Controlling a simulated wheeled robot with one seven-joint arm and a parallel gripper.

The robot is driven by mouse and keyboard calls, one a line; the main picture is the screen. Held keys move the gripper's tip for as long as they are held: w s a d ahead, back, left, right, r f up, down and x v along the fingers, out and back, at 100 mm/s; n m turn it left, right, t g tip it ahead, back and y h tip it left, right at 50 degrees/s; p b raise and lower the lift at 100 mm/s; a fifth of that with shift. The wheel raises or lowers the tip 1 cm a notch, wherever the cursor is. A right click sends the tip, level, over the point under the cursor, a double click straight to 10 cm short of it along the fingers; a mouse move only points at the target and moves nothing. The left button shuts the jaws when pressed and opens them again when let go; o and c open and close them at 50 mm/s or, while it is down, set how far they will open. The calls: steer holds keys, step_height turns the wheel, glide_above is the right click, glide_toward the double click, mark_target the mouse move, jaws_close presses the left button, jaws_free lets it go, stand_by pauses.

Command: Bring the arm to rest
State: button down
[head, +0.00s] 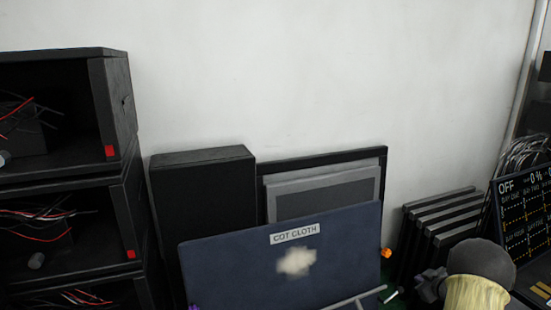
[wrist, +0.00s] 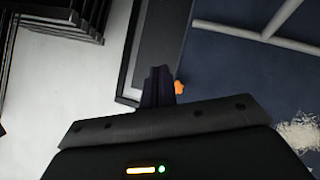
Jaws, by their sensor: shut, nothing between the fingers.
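My gripper (wrist: 160,88) shows in the wrist view, its two dark fingers pressed together with nothing between them. Its dark wrist housing fills the bottom of that view, with an orange bar and a green light on it. Beside the fingertips, an orange knob (wrist: 178,87) shows at the edge of a dark blue panel; I cannot tell whether they touch. In the head view the orange knob (head: 386,253) is at the right edge of the blue "COT CLOTH" panel (head: 225,265). I cannot clearly make out my gripper in the head view.
Open black boxes with loose wires (head: 115,165) are stacked at the left. A tall black box (head: 205,215) and framed boards (head: 330,190) stand against the white wall. Black slats (head: 445,225) and a screen reading "OFF" (head: 520,225) are at the right. Grey rods (wrist: 255,38) cross the blue panel.

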steer(key=s+a+r+m+g+h, duration=0.15)
steer(key=a+r, duration=0.25)
steer(key=a, duration=0.4)
steer(key=s+a+r+m+g, duration=0.1)
steer(key=s+a+r+m, duration=0.1)
steer(key=a+r, duration=0.5)
steer(key=s+a+m+g+y, duration=0.2)
steer(key=s+a+g, duration=0.4)
steer(key=s+a, duration=1.85)
step_height(320, 180, up, 22)
steer(key=d+p, duration=0.1)
steer(key=p, duration=2.2)
steer(key=shift+f, duration=0.15)
steer(key=shift+w+a, duration=0.1)
steer(key=shift+w, duration=0.05)
